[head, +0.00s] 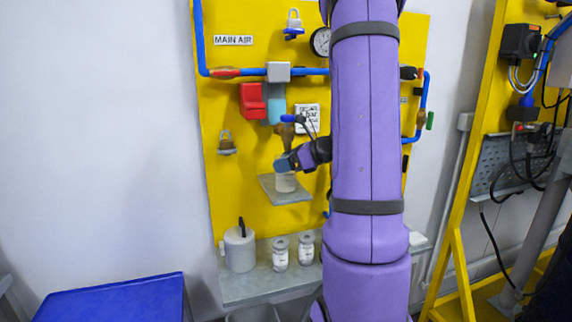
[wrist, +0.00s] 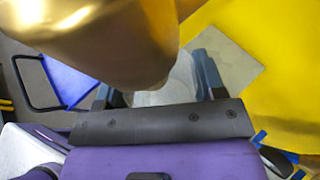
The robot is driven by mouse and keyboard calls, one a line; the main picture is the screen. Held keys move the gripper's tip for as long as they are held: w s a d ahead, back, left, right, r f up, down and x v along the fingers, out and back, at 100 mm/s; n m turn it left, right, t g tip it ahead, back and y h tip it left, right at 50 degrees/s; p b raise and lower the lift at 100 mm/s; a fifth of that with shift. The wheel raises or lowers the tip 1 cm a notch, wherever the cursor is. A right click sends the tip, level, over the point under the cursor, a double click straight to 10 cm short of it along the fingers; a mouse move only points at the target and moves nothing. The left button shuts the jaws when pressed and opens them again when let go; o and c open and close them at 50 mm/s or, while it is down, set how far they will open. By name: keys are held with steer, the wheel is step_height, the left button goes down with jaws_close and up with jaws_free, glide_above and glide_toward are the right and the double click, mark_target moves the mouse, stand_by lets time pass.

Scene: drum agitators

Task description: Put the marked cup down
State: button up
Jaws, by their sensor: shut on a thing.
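My gripper (head: 290,163) is in front of the yellow panel and shut on a small whitish cup (head: 285,183). The cup is upright at a small grey shelf plate (head: 270,189); I cannot tell whether its base touches the plate. No mark on the cup is readable. In the wrist view the two fingers of my gripper (wrist: 158,88) stand either side of the pale cup (wrist: 172,88). A large brass-coloured part (wrist: 100,45) hides much of the cup there. The grey plate (wrist: 232,62) shows beyond the right finger.
A brass fitting (head: 286,136) hangs just above the cup. On the lower grey shelf (head: 262,290) stand a white canister (head: 240,252) with a black handle and two labelled jars (head: 280,255). Blue pipes and a red valve block (head: 252,101) are on the panel above.

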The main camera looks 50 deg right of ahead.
steer(key=shift+s+f, duration=0.1)
steer(key=shift+f, duration=0.15)
steer(key=shift+f, duration=0.1)
steer(key=o, duration=1)
steer(key=shift+c, duration=0.2)
